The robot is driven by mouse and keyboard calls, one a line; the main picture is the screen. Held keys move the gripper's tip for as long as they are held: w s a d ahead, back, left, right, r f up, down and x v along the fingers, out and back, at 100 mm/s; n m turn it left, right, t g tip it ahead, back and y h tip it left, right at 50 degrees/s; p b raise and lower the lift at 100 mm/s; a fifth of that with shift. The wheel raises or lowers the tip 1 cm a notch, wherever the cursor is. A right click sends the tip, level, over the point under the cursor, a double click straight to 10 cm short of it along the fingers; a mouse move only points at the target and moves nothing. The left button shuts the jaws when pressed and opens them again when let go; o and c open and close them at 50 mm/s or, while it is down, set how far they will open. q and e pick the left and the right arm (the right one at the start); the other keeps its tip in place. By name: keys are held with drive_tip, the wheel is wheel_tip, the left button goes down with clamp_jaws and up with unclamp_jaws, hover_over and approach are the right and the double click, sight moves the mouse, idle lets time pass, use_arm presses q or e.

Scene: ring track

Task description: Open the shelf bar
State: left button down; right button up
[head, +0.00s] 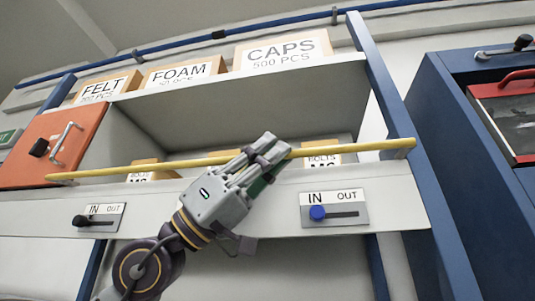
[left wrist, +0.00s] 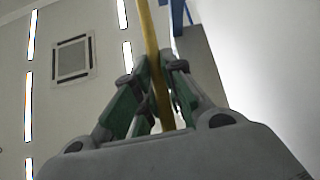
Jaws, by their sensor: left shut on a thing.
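The yellow shelf bar (head: 365,147) spans the front of the shelf (head: 260,90), from the orange panel at left to the blue post at right. My left gripper (head: 272,150) is shut on the bar, right of its middle. In the left wrist view, the bar (left wrist: 148,35) runs between the green-padded fingers (left wrist: 150,90). Below the bar are two IN/OUT slide plates. The left plate has a black knob (head: 82,221) at its IN end. The right plate has a blue knob (head: 317,213) at its IN end. My right gripper is not in view.
Boxes marked FELT (head: 104,88), FOAM (head: 180,73) and CAPS (head: 283,50) stand on the top shelf. Bolts boxes (head: 320,157) sit behind the bar. An orange door (head: 50,145) is at left. A blue cabinet (head: 450,130) stands at right.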

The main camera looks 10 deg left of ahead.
use_arm(q)
drive_tip(key=c, duration=1.5)
unclamp_jaws()
drive_tip(key=shift+v, duration=6)
